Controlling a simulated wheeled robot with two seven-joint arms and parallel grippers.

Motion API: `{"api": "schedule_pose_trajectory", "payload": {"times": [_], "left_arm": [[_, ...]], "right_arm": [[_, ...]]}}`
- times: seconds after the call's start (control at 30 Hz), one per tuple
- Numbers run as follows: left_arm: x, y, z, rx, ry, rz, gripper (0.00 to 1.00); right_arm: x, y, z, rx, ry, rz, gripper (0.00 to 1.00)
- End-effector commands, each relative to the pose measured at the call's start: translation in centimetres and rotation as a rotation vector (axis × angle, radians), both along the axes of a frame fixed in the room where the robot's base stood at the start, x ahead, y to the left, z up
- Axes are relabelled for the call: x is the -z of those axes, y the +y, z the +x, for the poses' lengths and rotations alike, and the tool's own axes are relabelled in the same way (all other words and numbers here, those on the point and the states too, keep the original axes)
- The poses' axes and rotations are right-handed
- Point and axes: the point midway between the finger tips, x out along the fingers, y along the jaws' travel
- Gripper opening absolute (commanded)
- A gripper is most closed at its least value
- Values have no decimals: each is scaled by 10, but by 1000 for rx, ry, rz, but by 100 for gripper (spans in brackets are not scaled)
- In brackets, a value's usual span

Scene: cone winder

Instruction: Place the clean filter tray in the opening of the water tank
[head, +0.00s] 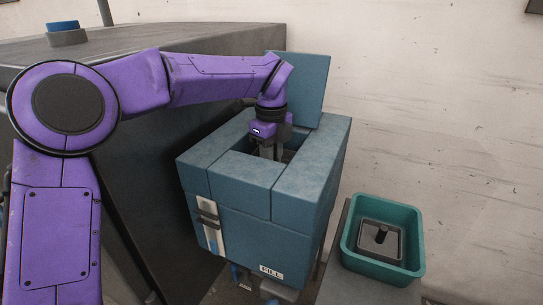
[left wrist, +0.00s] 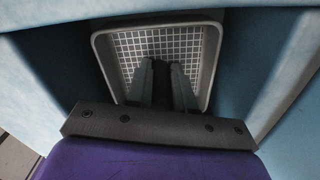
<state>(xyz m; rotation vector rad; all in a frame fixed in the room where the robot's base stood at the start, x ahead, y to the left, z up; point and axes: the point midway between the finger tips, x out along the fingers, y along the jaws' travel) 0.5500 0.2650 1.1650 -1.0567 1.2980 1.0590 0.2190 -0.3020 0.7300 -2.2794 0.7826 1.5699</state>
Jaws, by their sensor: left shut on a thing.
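The blue water tank (head: 245,195) stands with its lid (head: 300,85) raised at the back and its top opening uncovered. My left gripper (head: 268,152) reaches down into the opening. In the left wrist view, my left gripper (left wrist: 162,82) is shut on the filter tray (left wrist: 130,50), a grey-rimmed tray with a pale, clean-looking mesh. The tray lies between the tank's blue walls. The grip point is hidden behind the fingers, and I cannot tell whether the tray rests on anything. My right gripper is not in view.
A teal bin (head: 349,250) stands right of the tank, holding a dark grey tray (head: 392,236) with a black handle. A large dark machine body (head: 140,180) stands close on the tank's left. A pale wall (head: 440,90) is behind.

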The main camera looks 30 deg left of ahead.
Motion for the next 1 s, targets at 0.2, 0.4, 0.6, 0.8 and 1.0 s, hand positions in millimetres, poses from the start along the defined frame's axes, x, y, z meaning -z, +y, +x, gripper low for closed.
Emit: {"api": "schedule_pose_trajectory", "payload": {"times": [0.2,0.4,0.6,0.8,1.0], "left_arm": [[2,0,0,0,0,0,0],[2,0,0,0,0,0,48],[2,0,0,0,0,0,48],[-16,0,1,0,-3,1,48],[-69,0,1,-2,-4,0,48]], "right_arm": [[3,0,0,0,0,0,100],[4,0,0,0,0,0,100],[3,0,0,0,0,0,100],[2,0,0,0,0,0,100],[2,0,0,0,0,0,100]]}}
